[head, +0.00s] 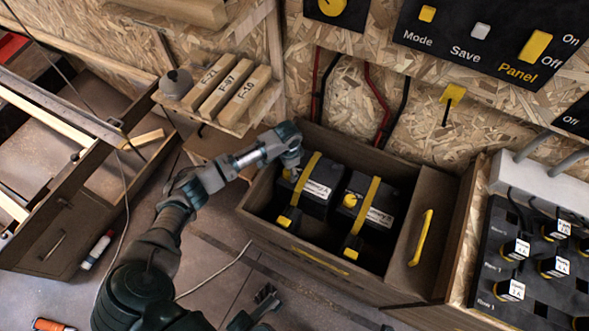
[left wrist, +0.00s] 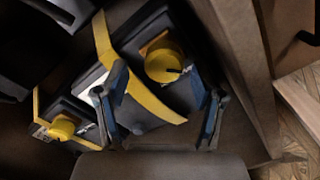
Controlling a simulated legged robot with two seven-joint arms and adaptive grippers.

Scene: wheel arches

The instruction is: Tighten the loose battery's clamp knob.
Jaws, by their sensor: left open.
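Two dark batteries sit in a wooden bin: the left battery (head: 315,188) and the right battery (head: 372,212). Each has a yellow strap and yellow knobs. My left gripper (head: 292,157) is at the far left corner of the bin, above the left battery's rear knob (head: 287,174). In the left wrist view its fingers (left wrist: 160,82) are open and apart, with a round yellow knob (left wrist: 165,62) just beyond the tips. I cannot tell whether they touch it. A smaller yellow knob (left wrist: 62,128) is at lower left there. At the bottom of the head view is my right gripper (head: 264,303), partly shown.
The bin's wooden walls (head: 300,248) surround the batteries. A lid panel with a yellow handle (head: 421,238) is at its right. A shelf with labelled wood blocks (head: 222,92) stands behind left. A switch panel (head: 490,35) is on the wall, and a black plug board (head: 525,270) at right.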

